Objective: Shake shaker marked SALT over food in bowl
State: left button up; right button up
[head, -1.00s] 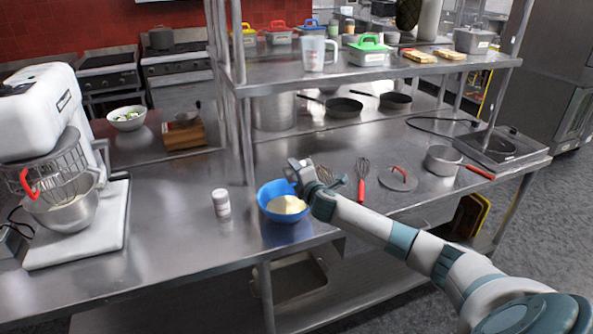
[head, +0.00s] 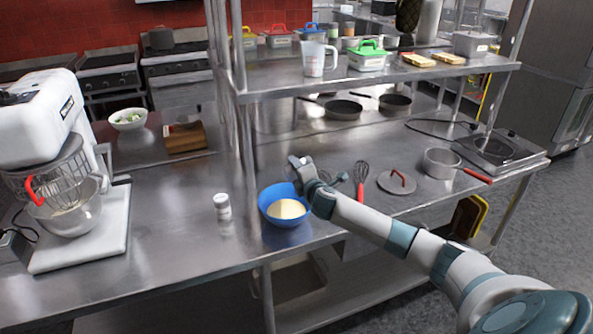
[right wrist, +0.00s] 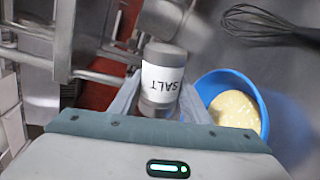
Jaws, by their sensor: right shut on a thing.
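A shaker marked SALT (right wrist: 163,78) is between the fingers of my right gripper (right wrist: 160,100) in the right wrist view, and the gripper is shut on it. Its lettering shows upside down in that view. In the head view my right gripper (head: 298,170) is at the back rim of the blue bowl (head: 266,211), and the shaker is hard to make out there. The bowl stands on the steel counter and holds pale yellow food (head: 287,209). The bowl (right wrist: 258,92) also shows right of the shaker in the right wrist view. My left gripper is not in view.
Another white shaker (head: 222,206) stands on the counter left of the bowl. A whisk (head: 361,178) and a lid (head: 397,182) lie to the right. A shelf (head: 400,75) with its post rises behind.

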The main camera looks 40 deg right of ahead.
jog(key=shift+f+b, duration=1.05)
jog(key=shift+f, duration=0.5)
jog(key=shift+r, duration=0.1)
notch_tip(320, 180, up, 3)
jog(key=p, duration=0.3)
jog(key=shift+f+b, duration=0.95)
jog(key=shift+f, duration=0.65)
jog(key=shift+r, duration=0.1)
